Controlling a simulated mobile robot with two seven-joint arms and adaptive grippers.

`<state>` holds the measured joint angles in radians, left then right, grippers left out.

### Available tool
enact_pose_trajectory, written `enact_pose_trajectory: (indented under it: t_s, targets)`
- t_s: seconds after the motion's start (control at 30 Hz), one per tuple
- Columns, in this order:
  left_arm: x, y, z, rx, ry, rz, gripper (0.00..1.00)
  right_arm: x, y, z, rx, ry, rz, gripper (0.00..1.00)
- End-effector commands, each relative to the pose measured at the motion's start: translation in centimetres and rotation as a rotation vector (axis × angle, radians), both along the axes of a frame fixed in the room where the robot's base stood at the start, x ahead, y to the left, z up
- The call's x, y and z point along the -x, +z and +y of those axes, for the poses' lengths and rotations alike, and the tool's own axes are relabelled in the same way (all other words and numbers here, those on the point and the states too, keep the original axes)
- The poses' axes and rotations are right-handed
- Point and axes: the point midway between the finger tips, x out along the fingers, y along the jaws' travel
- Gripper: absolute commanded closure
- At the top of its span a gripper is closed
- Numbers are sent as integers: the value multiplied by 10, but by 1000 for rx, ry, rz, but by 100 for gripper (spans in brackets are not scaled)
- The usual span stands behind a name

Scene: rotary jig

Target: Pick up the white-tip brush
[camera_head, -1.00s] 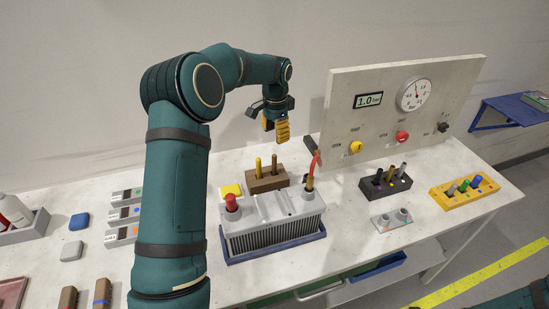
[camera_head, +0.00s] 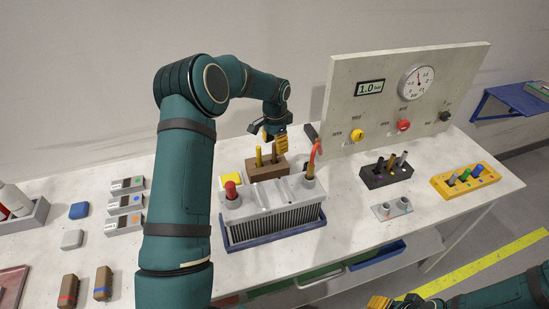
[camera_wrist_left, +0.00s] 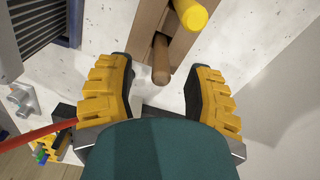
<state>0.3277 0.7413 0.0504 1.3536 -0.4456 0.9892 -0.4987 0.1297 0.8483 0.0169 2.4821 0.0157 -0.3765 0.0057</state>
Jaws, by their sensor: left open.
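A brown wooden block (camera_head: 266,171) stands behind the grey finned unit. It holds a yellow-handled tool (camera_head: 258,156) and a brown-handled tool (camera_head: 275,154); neither shows a white tip, so I cannot tell which is the white-tip brush. My left gripper (camera_head: 274,138) is open above the block. In the left wrist view, its yellow fingers (camera_wrist_left: 160,85) stand apart on either side of the brown handle (camera_wrist_left: 161,62); the yellow handle (camera_wrist_left: 189,14) is farther up. I cannot see contact. My right gripper (camera_head: 378,302) barely shows at the bottom edge.
The grey finned unit (camera_head: 275,211), with a red-capped post and a red cable, stands in front of the block. A black holder (camera_head: 386,174) and yellow holder (camera_head: 466,182) stand to the right. A gauge panel (camera_head: 340,110) rises behind.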

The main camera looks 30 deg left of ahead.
Motion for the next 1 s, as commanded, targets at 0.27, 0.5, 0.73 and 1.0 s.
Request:
enact_pose_trajectory:
  t_s: [0.27,0.5,0.73,1.0]
  targets:
    - [2,-37,1,1,0,0,48,0,-2,0,0,0,0,53]
    - [1,-37,1,0,0,-1,49,0,-2,0,0,0,0,53]
    - [1,-37,1,0,0,-1,100,0,-2,0,0,0,0,53]
    - [1,-37,1,0,0,-1,100,0,-2,0,0,0,0,53]
